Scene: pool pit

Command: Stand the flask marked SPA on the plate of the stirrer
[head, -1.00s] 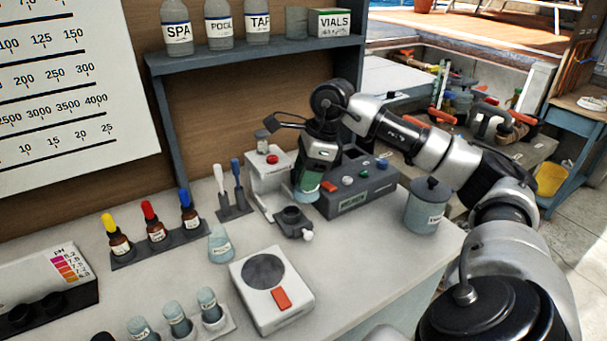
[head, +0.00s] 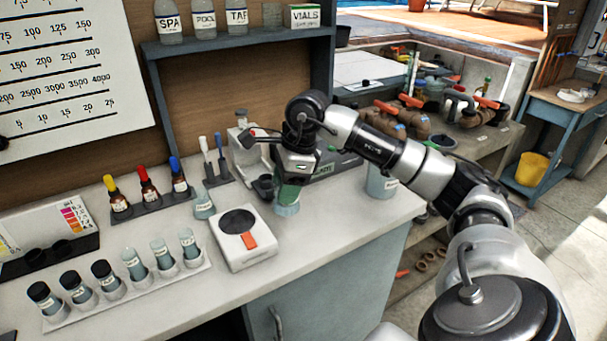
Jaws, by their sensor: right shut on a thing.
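The stirrer is a white box (head: 246,251) on the bench, with a dark round plate (head: 238,221) and an orange switch on its front. The plate is bare. My right gripper (head: 290,190) is shut on a small flask (head: 287,209), whose pale blue lower part shows below the fingers. Its label is hidden, so I cannot read the marking. The held flask is just right of the stirrer, apart from the plate; I cannot tell if its base touches the bench. Another small flask (head: 203,205) stands behind the stirrer to the left, its label too small to read surely. My left gripper is not in view.
A rack of dropper bottles (head: 150,202) and a row of vials (head: 135,265) stand to the left. Bottles marked SPA (head: 169,22), POOL and TAP stand on the shelf.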

